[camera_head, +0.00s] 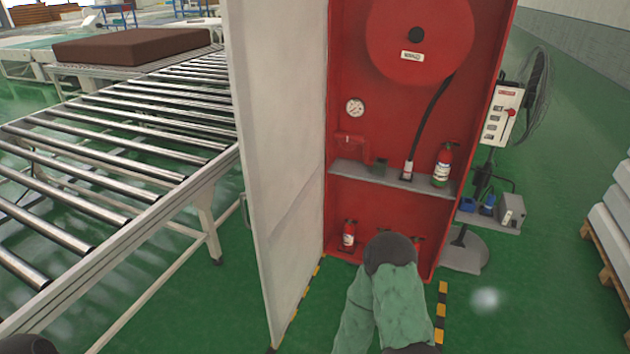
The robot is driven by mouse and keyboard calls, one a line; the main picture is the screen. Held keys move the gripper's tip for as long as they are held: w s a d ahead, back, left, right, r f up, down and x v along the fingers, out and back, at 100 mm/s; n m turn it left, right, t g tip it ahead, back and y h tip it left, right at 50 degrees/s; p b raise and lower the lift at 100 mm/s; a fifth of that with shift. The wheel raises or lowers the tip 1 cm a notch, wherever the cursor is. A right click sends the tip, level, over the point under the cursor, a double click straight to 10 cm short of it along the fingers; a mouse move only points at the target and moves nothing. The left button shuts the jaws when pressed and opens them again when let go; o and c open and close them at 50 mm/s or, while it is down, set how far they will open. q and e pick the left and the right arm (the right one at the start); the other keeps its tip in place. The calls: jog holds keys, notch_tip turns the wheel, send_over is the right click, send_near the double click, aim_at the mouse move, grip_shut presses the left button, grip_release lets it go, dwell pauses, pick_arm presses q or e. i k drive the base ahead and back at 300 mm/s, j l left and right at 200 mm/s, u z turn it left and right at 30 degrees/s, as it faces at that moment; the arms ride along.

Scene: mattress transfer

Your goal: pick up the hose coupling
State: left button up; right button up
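A red fire cabinet (398,110) stands open with a hose reel (418,32) at its top. A black hose (432,112) hangs from the reel. At its lower end is a small pale coupling with some red (408,168), standing on the grey cabinet shelf (420,186). A red pipe (350,139) with a dark fitting (379,164) is left of it. My green-sleeved arm, bent with a dark joint on top, rises in front of the cabinet's lower part. Neither gripper's fingers show. A dark part of mine shows at the lower left edge.
The white cabinet door (278,150) is swung open on the left. Fire extinguishers stand on the shelf (443,165) and in the lower compartment (349,234). A roller conveyor (130,150) carries a brown mattress (132,46) at left. A fan (535,90) and control box (501,114) stand right.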

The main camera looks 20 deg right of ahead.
aim_at(408, 167)
jog(key=i+j+z, duration=0.1)
jog(key=z, duration=0.3)
jog(key=i+j+z, duration=0.1)
jog(key=j+z, duration=0.5)
jog(key=z, duration=0.2)
jog(key=j+z, duration=0.5)
jog(key=j, duration=0.55)
jog(key=k+j+z, duration=0.1)
jog(key=j, duration=0.5)
jog(key=j+z, duration=0.1)
jog(key=j, duration=0.55)
jog(key=k+j, duration=0.15)
jog(key=j, duration=0.45)
jog(key=i+l, duration=0.15)
jog(key=l, duration=0.25)
jog(key=i+l, duration=0.15)
jog(key=l, duration=0.25)
jog(key=i+l, duration=0.1)
jog(key=l, duration=0.25)
jog(key=i+l+u, duration=0.1)
jog(key=l, duration=0.3)
jog(key=i+l, duration=0.15)
jog(key=l, duration=0.25)
jog(key=i+l, duration=0.15)
jog(key=l, duration=0.25)
jog(key=i+l, duration=0.1)
jog(key=l, duration=0.3)
